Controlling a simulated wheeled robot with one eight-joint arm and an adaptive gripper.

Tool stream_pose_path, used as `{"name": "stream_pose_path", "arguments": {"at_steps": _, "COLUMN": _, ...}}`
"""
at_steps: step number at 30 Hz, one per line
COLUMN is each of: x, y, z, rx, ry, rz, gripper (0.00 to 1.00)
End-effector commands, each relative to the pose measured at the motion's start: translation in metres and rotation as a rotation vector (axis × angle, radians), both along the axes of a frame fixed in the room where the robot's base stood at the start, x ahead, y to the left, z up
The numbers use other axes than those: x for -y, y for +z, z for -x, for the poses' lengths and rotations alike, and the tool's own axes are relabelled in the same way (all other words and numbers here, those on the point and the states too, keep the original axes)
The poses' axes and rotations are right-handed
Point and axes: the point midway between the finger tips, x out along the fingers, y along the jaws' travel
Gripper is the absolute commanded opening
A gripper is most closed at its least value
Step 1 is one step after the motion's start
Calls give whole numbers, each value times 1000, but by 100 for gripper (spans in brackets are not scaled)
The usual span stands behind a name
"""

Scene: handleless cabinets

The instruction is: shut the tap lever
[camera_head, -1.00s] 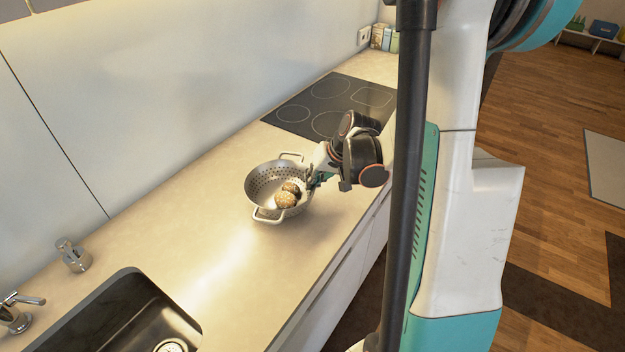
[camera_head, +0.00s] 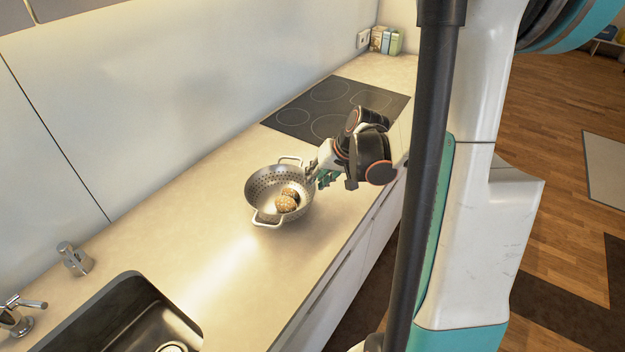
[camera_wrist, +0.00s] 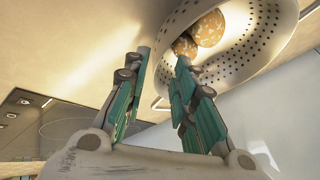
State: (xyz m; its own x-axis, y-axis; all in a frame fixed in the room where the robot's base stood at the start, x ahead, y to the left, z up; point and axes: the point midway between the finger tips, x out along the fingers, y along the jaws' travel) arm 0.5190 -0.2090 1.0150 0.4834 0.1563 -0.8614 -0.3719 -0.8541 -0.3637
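The chrome tap lever (camera_head: 33,304) sticks out to the right from the tap body (camera_head: 12,320) at the lower left of the head view, beside the sink. The left part of the tap is cut off by the picture edge. My gripper (camera_head: 318,177) is far from it, at the right side of the metal colander. In the wrist view my gripper (camera_wrist: 164,60) has its two fingers apart, close to the colander rim. I cannot tell whether a finger touches the rim. The tap is not in the wrist view.
The colander (camera_head: 262,190) stands on the counter (camera_head: 190,215) with two brown speckled round items (camera_head: 286,203) inside. A dark sink (camera_head: 115,310), a short chrome fitting (camera_head: 75,258) and a black hob (camera_head: 325,108) are nearby. The counter between colander and sink is clear.

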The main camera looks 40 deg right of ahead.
Motion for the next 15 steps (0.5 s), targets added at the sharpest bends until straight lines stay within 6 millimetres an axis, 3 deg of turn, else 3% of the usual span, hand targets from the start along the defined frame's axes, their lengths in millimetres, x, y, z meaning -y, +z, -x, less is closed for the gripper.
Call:
{"name": "stream_pose_path", "arguments": {"at_steps": 6, "x": 8, "y": 43, "z": 23, "rx": -1, "ry": -3, "rz": -1, "gripper": 25}}
{"name": "stream_pose_path", "arguments": {"at_steps": 14, "x": 13, "y": 71, "z": 39, "rx": 0, "ry": -3, "rz": -1, "gripper": 25}}
{"name": "stream_pose_path", "arguments": {"at_steps": 15, "x": 13, "y": 73, "z": 41, "rx": 0, "ry": -2, "rz": -1, "gripper": 18}}
